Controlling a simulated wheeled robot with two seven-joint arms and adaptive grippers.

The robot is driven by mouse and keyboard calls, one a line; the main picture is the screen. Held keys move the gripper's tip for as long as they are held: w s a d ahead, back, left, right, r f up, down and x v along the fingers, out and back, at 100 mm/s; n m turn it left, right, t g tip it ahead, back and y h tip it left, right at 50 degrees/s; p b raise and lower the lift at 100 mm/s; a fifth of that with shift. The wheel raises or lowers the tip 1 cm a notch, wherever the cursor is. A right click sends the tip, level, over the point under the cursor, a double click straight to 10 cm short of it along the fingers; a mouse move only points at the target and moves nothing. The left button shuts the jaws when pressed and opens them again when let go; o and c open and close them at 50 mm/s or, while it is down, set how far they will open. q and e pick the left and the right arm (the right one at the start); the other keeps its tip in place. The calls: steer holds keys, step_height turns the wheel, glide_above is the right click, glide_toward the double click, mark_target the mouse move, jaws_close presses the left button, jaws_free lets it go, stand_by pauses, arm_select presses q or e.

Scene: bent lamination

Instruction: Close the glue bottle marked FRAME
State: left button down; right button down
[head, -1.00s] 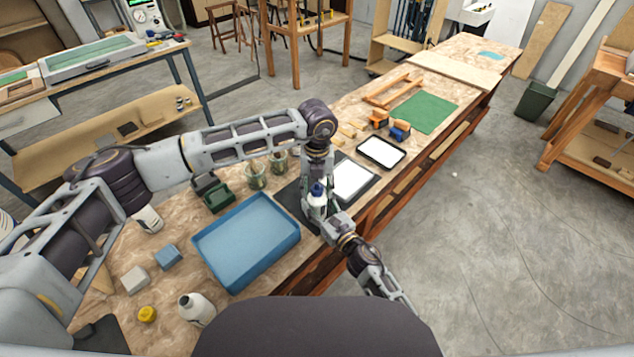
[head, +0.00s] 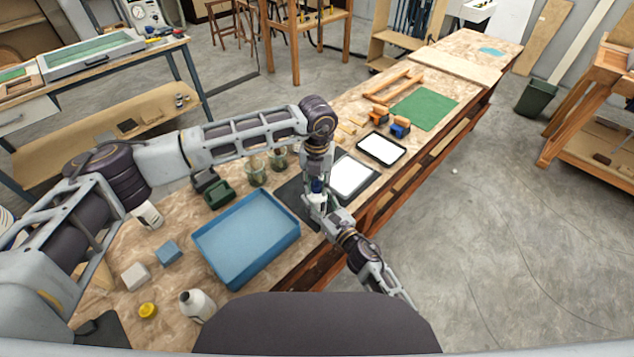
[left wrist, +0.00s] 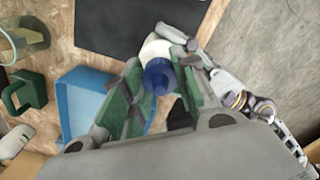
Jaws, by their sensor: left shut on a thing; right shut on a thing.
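A white glue bottle (head: 314,201) with a blue cap (head: 317,185) is between my two grippers, over the dark mat. It shows in the left wrist view as a white body (left wrist: 154,46) and a blue cap (left wrist: 158,76). My right gripper (head: 318,203) is shut on the bottle's body. My left gripper (head: 317,178) comes down from above and is shut on the blue cap; its green-padded fingers (left wrist: 160,88) lie either side of it. I cannot read any label, and the join between cap and bottle is hidden.
A blue tray (head: 240,280) stands left of the bottle. An uncapped white bottle (head: 197,306), a yellow cap (head: 148,311), two small blocks and another white bottle (head: 148,215) are near it. Glass jars (head: 257,173), a green object (head: 219,193) and a white-screened tablet (head: 381,149) are also on the bench.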

arm_select(q)
steer(key=m, duration=1.6)
steer(key=shift+m, duration=0.3)
steer(key=c, duration=1.1)
jaws_free()
steer(key=shift+r, duration=2.2)
